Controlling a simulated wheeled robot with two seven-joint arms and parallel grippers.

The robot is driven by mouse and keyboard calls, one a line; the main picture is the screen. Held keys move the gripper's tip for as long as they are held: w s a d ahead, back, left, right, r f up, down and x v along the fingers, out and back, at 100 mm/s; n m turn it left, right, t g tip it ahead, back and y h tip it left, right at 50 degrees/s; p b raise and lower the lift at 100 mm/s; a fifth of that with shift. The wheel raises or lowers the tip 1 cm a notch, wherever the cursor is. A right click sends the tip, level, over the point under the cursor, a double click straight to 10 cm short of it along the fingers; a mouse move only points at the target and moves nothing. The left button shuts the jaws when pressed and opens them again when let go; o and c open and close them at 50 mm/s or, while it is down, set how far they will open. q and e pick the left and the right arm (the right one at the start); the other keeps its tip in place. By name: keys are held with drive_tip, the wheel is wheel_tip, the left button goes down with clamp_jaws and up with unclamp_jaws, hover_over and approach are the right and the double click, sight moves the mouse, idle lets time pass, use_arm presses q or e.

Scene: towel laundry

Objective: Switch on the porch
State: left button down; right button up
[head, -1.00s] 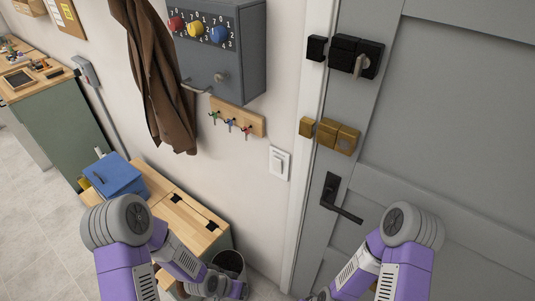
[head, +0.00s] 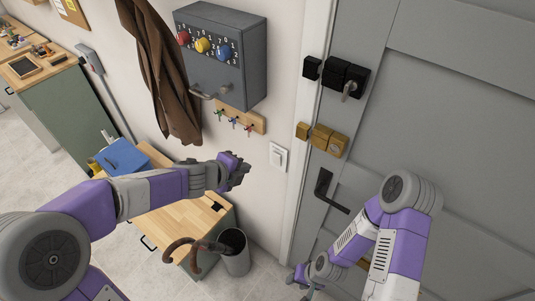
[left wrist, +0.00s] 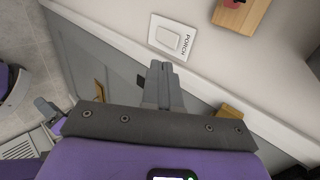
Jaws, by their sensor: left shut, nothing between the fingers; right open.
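A white rocker switch on a square plate (head: 278,157) is on the wall just left of the door frame. In the left wrist view the switch plate (left wrist: 172,37) carries the word PORCH. My left gripper (head: 240,170) is shut and empty, in front of the wall to the left of the switch and apart from it in the head view. In the left wrist view its closed fingertips (left wrist: 162,67) lie just below the plate in the picture; I cannot tell the depth gap. My right gripper (head: 303,281) is low near the door, open, and partly hidden by its arm.
A key rack (head: 240,120) and a grey box with coloured dials (head: 222,60) are above the switch. A brown coat (head: 165,75) hangs left. A wooden-topped bench (head: 180,217) and a bin (head: 235,252) stand below. The grey door (head: 450,130) has a black handle (head: 325,190).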

use_arm(q)
drive_tip(key=shift+f, duration=0.1)
drive_tip(key=b, duration=0.3)
approach(273, 155)
drive_tip(key=x, duration=0.5)
drive_tip(key=shift+w+d+f, duration=0.2)
drive_tip(key=shift+d, duration=0.05)
